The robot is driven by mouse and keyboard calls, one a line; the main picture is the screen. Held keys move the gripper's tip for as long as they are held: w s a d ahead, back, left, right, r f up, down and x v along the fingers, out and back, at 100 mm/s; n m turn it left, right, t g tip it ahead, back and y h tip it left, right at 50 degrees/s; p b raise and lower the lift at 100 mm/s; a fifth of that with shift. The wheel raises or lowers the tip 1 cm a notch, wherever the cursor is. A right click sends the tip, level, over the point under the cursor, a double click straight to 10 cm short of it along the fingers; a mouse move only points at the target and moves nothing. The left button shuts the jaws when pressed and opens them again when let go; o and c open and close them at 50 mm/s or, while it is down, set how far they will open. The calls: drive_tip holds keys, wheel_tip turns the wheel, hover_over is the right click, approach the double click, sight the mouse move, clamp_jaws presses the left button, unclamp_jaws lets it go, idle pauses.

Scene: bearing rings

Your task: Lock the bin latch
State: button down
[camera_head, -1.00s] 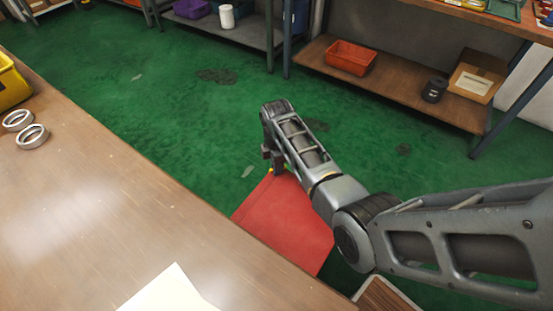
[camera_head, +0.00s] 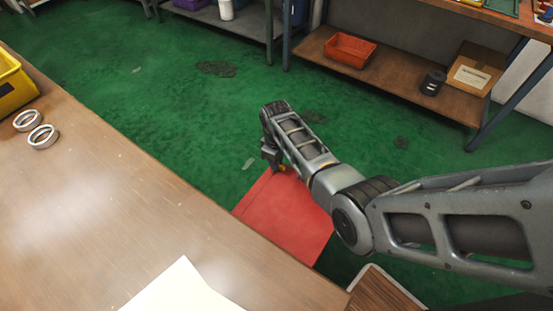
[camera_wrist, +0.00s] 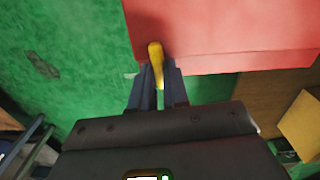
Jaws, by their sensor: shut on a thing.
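The red bin (camera_head: 285,220) stands on the green floor beyond the brown table's edge. Its red top also fills the upper right of the wrist view (camera_wrist: 230,35). A small yellow latch (camera_wrist: 155,52) sticks out at the bin's edge. In the head view only a bit of the latch (camera_head: 283,168) shows beside the fingers. My gripper (camera_wrist: 158,74) is shut on the latch, with one dark finger on each side of it. In the head view my gripper (camera_head: 273,163) is at the bin's far edge, and the fingertips are partly hidden.
The brown table (camera_head: 120,220) fills the left, with two metal rings (camera_head: 42,136), a yellow container (camera_head: 14,85) and a white sheet (camera_head: 180,290). A shelf at the back holds an orange bin (camera_head: 350,48) and a cardboard box (camera_head: 475,72). Green floor lies open beyond the bin.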

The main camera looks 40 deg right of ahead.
drive_tip(key=shift+m, duration=0.6)
drive_tip(key=c, duration=1.1)
unclamp_jaws()
drive_tip(key=shift+r+p, duration=0.95)
drive_tip(key=shift+r, duration=2.95)
